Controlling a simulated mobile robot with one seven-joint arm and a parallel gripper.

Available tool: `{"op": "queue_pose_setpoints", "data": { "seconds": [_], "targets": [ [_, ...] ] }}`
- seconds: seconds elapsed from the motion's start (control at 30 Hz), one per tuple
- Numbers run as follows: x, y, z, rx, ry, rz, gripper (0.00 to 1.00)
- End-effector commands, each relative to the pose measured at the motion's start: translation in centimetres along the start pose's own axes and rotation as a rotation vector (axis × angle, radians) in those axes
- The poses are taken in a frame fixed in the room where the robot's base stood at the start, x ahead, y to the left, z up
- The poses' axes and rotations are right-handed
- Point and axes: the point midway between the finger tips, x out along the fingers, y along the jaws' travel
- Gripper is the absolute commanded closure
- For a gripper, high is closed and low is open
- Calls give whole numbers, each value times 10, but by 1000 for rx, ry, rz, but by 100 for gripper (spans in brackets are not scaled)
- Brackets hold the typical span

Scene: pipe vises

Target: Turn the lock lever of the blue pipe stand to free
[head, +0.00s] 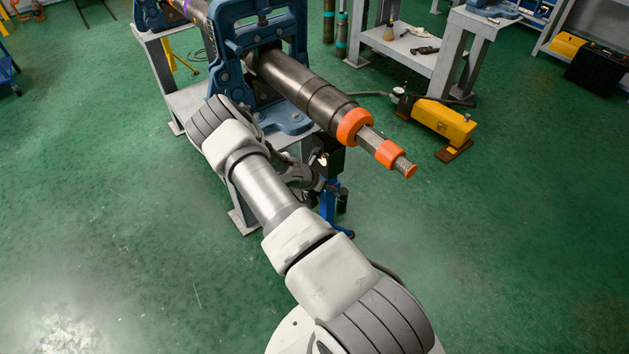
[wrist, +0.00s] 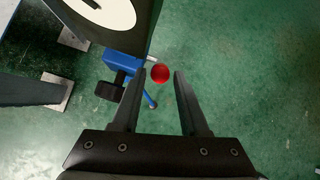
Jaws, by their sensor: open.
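The blue pipe stand (head: 328,203) stands on the floor under the pipe in the head view, partly hidden by my arm. In the wrist view its blue body (wrist: 124,69) shows at upper left, with a black knob (wrist: 109,88) on its side. A red ball knob (wrist: 160,73), seemingly the lever's end, appears between my fingertips, with a short pale rod beside it. My gripper (wrist: 161,84) is open, one finger on each side of the ball in the picture. I cannot tell the depth between them or whether they touch. In the head view the fingers are hard to make out.
The pipe (head: 300,82) with orange collars lies in a blue vise (head: 225,45) on a grey bench (head: 190,101), close above my wrist. A yellow pump (head: 443,118) sits on the floor to the right. A dark panel with a white disc (wrist: 108,12) is at the wrist view's top left.

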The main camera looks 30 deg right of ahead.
Motion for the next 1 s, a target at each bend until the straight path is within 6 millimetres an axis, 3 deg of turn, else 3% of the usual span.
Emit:
{"op": "queue_pose_setpoints", "data": {
  "seconds": [0.4,0.6,0.8,1.0],
  "targets": [
    [-98,1,1,1,0,5,56],
    [-137,1,0,1,1,4,56],
    [-158,1,0,0,1,3,56],
    [-162,1,-1,-1,1,2,56]
  ]
}}
